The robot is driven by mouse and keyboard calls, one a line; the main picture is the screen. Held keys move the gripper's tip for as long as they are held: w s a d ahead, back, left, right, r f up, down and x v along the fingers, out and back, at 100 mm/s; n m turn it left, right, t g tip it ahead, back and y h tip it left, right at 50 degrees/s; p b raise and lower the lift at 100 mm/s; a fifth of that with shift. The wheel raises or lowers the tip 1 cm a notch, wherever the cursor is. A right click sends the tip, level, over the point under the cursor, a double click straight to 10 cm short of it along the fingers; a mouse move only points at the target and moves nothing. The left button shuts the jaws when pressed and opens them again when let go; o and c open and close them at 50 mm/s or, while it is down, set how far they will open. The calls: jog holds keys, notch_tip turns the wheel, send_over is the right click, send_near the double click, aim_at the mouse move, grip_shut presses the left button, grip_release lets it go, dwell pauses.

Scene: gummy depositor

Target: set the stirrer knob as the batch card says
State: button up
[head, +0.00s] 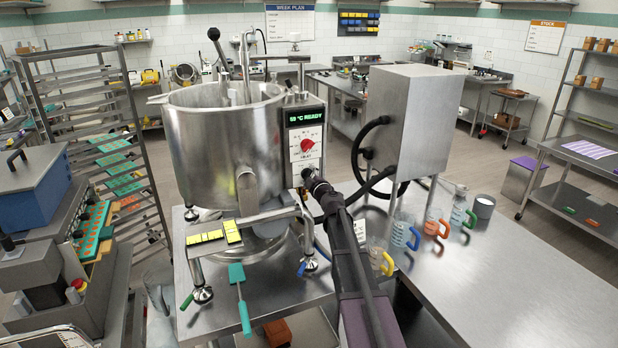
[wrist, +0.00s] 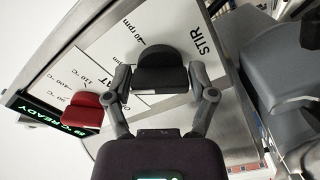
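The black stirrer knob (wrist: 160,70) sits on a white dial plate (wrist: 185,30) marked STIR with rpm figures. My gripper (wrist: 160,78) has one finger on each side of the knob, very close to its edges; whether they press on it I cannot tell. In the head view my gripper (head: 310,176) is at the lower end of the kettle's control panel (head: 304,128) and hides the black knob. The red heat knob (wrist: 82,110) is beside it, and also shows in the head view (head: 307,145). I cannot make out a readable batch card.
The steel kettle (head: 225,140) stands left of the panel, whose green display (head: 304,116) reads READY. A steel box (head: 408,120) with black hoses stands close on the right. Jugs with coloured handles (head: 403,232) stand on the bench (head: 500,285), whose right part is clear.

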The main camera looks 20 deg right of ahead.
jog(key=shift+o, duration=0.8)
jog(key=shift+s, duration=0.2)
jog(key=s, duration=1.1)
jog(key=shift+s+d, duration=0.35)
jog(key=shift+m+h, duration=0.3)
